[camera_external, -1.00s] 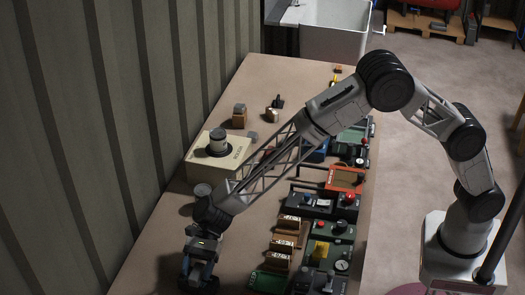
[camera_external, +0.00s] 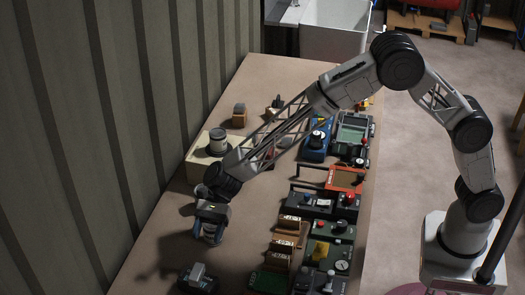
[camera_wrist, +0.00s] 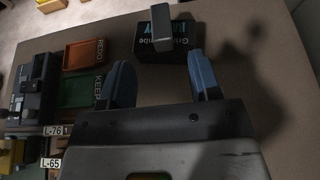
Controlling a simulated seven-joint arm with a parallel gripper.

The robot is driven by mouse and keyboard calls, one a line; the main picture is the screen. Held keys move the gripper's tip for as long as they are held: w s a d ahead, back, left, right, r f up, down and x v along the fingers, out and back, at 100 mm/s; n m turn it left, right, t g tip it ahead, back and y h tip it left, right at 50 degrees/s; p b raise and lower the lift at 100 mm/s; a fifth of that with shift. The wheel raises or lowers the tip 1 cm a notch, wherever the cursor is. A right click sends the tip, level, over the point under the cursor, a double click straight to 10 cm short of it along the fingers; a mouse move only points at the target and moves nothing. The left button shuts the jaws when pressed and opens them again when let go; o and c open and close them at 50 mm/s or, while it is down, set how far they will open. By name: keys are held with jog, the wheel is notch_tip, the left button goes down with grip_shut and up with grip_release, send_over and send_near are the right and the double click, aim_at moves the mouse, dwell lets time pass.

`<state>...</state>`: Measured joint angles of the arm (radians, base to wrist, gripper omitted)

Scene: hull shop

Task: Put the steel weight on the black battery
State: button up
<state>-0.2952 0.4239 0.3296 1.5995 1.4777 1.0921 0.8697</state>
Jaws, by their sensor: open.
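A grey metal block, which looks like the steel weight (camera_external: 198,271), rests on top of the black battery (camera_external: 207,287) at the near end of the bench. In the wrist view the steel weight (camera_wrist: 161,28) stands on the lettered black battery (camera_wrist: 186,42), with nothing gripping it. My gripper (camera_external: 208,239) is open and empty, above the bench and farther back than the battery. In the wrist view its two blue fingers (camera_wrist: 162,75) are spread apart, clear of the weight.
A cream box (camera_external: 203,170) carrying a metal cylinder (camera_external: 218,141) stands beside my wrist. Wooden trays (camera_external: 283,241), a green tray (camera_external: 268,283) and several instruments line the bench's right side. A ribbed wall (camera_external: 110,130) runs along the left. Bare bench surrounds the battery's far side.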

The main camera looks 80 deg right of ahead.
jog(key=shift+d, duration=0.1)
dwell(0.8)
jog(key=s+d+r+n+h, duration=0.3)
jog(key=s+d+r+n, duration=0.2)
jog(key=s+d+r, duration=0.5)
jog(key=s+d+r+n+h, duration=0.35)
jog(key=s+d+r, duration=0.35)
jog(key=s+d, duration=0.6)
jog(key=s+d+n+t+h, duration=0.1)
jog(key=s+d+n+h, duration=0.1)
jog(key=s+d, duration=0.4)
jog(key=s+d+n+h, duration=0.2)
jog(key=s+d+n, duration=0.2)
jog(key=s, duration=1.1)
jog(key=s+d+n+t+h, duration=0.1)
jog(key=s+d+n+h, duration=0.2)
jog(key=s+d, duration=0.6)
jog(key=shift+s+f+t, duration=0.15)
jog(key=shift+s+t, duration=0.15)
jog(key=shift+s, duration=0.7)
